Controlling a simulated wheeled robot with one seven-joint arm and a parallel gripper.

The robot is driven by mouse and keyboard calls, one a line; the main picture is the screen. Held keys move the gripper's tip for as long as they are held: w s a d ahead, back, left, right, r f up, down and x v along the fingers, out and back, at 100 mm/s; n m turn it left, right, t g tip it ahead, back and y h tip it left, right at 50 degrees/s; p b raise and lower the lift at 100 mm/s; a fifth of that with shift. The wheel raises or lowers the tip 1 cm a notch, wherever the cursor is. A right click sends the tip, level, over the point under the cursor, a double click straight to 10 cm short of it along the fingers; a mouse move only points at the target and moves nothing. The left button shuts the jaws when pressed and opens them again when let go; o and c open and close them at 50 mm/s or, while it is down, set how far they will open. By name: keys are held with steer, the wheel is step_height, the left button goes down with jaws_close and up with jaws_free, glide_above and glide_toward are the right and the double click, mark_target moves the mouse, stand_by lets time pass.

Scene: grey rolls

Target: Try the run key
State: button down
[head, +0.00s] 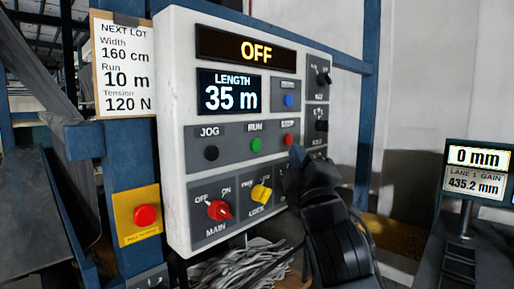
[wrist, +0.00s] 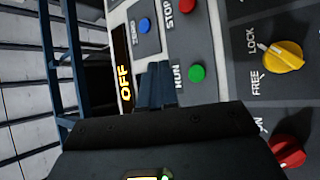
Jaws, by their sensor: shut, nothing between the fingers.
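The control panel (head: 175,130) shows OFF on its top display (head: 256,49) and LENGTH 35 m on the screen (head: 229,93). The green RUN key (head: 256,145) sits between the black JOG key (head: 211,153) and the red STOP key (head: 288,139). My gripper (head: 296,156) is shut and empty, just right of and below STOP in the head view. In the wrist view, my shut fingertips (wrist: 157,76) show beside the green RUN key (wrist: 196,74), apart from it in the picture. The gap to the panel face is hard to judge.
The yellow knob (head: 261,194) points toward LOCK in the wrist view (wrist: 283,56). A NEXT LOT card (head: 124,65) reads 160 cm, 10 m, 120 N. A red button (head: 145,215) sits on a yellow plate.

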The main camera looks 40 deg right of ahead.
steer(key=w+b, duration=0.1)
steer(key=w, duration=0.6)
steer(key=shift+w+a+b, duration=0.15)
steer(key=shift+w+b, duration=0.05)
steer(key=shift+b, duration=0.15)
steer(key=shift+w, duration=0.15)
stand_by(1.6)
steer(key=shift+w, duration=0.25)
steer(key=shift+w, duration=0.4)
stand_by(0.8)
steer(key=shift+s, duration=0.8)
steer(key=shift+s+p, duration=0.1)
steer(key=shift+p, duration=0.2)
steer(key=shift+s+p, duration=0.85)
steer(key=shift+s, duration=1.6)
